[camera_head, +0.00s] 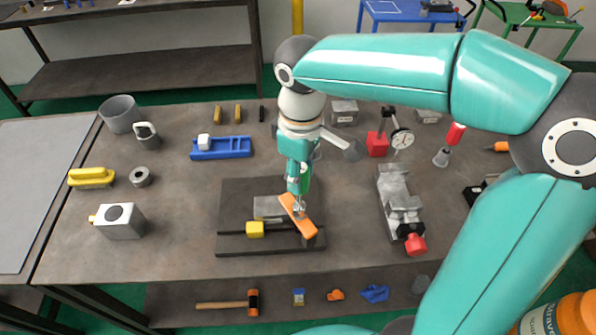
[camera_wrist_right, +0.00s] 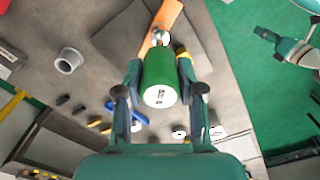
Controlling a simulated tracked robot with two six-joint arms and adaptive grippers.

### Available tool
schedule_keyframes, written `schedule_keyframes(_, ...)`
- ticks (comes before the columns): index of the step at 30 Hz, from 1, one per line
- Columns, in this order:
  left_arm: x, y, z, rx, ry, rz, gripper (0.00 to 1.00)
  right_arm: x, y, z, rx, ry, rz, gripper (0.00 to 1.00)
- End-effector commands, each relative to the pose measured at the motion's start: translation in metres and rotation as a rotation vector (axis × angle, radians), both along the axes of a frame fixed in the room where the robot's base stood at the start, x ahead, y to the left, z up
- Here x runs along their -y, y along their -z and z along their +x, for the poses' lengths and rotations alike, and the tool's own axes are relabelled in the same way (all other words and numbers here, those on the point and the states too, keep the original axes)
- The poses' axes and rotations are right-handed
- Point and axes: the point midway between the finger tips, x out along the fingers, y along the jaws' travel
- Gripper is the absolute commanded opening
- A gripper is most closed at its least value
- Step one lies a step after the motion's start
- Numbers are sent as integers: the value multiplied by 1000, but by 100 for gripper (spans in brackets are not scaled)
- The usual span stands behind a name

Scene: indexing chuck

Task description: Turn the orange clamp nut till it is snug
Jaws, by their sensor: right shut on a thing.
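The orange clamp bar (camera_head: 303,224) lies slanted on the dark fixture plate, with a small shiny piece at its upper part. My right gripper (camera_head: 301,182) is above it, shut on a green-handled tool (camera_head: 305,184) whose lower end meets the bar's metal piece. In the right wrist view the green handle (camera_wrist_right: 161,76) sits between the two fingers, with the orange bar (camera_wrist_right: 162,20) beyond it. The handle hides part of the contact, so I cannot tell how tight the nut is. My left gripper does not show in the head view.
The dark fixture plate (camera_head: 235,243) carries a yellow block (camera_head: 255,229) beside the orange bar. A grey vise with a red end (camera_head: 400,205) stands to the right.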

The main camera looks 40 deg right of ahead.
Motion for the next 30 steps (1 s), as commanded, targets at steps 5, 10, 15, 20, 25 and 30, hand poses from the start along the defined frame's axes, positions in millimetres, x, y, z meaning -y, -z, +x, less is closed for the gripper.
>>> schedule_keyframes(5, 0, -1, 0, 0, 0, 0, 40, 0, -1, 0, 0, 0, 0, 0)
schedule_keyframes(10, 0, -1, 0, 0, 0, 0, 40, 0, 0, 0, 0, 0, 0, 0)
schedule_keyframes(15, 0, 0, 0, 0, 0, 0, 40, 0, 1, 0, 0, 1, 0, 0)
schedule_keyframes(20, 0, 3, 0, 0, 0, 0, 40, 0, 4, 0, 0, 1, 0, 0)
schedule_keyframes(25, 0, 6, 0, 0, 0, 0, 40, 0, 8, 0, 0, 1, 0, 0)
schedule_keyframes(30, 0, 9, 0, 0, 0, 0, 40, 0, 13, 0, 0, 1, 0, 0)
